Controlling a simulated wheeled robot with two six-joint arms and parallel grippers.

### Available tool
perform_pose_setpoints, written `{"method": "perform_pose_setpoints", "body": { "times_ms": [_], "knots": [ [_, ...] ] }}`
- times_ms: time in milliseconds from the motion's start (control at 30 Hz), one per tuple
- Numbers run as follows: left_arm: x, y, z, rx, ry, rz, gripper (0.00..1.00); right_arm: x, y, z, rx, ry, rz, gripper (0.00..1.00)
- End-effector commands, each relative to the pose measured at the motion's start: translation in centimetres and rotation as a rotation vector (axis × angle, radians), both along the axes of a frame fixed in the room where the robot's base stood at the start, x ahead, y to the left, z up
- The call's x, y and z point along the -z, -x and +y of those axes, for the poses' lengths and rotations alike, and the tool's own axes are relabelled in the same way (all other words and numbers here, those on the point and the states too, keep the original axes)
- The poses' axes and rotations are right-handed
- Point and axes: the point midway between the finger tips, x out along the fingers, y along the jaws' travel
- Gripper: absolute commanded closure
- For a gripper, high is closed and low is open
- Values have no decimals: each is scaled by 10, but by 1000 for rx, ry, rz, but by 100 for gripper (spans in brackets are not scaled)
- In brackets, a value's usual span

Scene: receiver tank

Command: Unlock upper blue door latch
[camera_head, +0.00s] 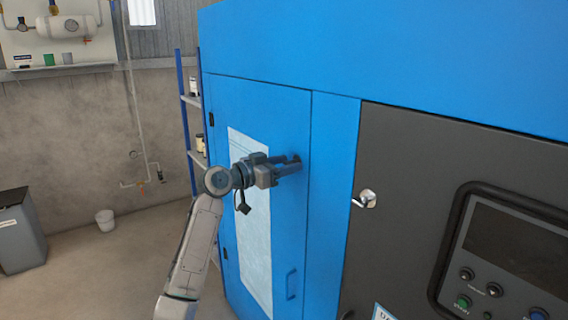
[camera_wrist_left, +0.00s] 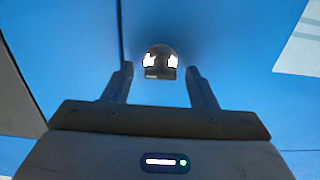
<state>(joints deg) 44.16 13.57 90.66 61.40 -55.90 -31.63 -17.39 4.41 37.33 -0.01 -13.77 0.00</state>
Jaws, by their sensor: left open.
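The blue door (camera_head: 265,110) is shut in the tall blue cabinet, with a white sheet (camera_head: 250,215) on it. The upper latch (camera_wrist_left: 160,62) shows in the left wrist view as a rounded dark, shiny piece on the blue face, close to the door seam. My left gripper (camera_head: 297,163) is open at the door's right edge. In the left wrist view its fingertips (camera_wrist_left: 160,70) lie on either side of the latch in the picture; I cannot tell whether they touch it. In the head view the fingers mostly hide the latch. My right gripper is not in view.
A recessed blue handle (camera_head: 291,283) is lower on the door. To the right is a dark panel (camera_head: 400,150) with a silver latch (camera_head: 365,199) and a control screen (camera_head: 515,245).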

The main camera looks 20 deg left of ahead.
Motion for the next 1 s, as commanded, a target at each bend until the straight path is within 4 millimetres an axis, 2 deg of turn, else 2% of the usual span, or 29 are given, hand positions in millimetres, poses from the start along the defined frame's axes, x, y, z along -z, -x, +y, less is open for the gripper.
{"method": "perform_pose_setpoints", "body": {
  "times_ms": [100,333,667,1000],
  "knots": [
    [0,0,0,0,0,0,48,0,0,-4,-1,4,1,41],
    [0,0,0,0,1,-1,93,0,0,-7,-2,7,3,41],
    [-1,0,1,0,31,23,93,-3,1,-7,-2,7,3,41],
    [-2,0,1,0,207,160,93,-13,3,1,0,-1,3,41]
  ]
}}
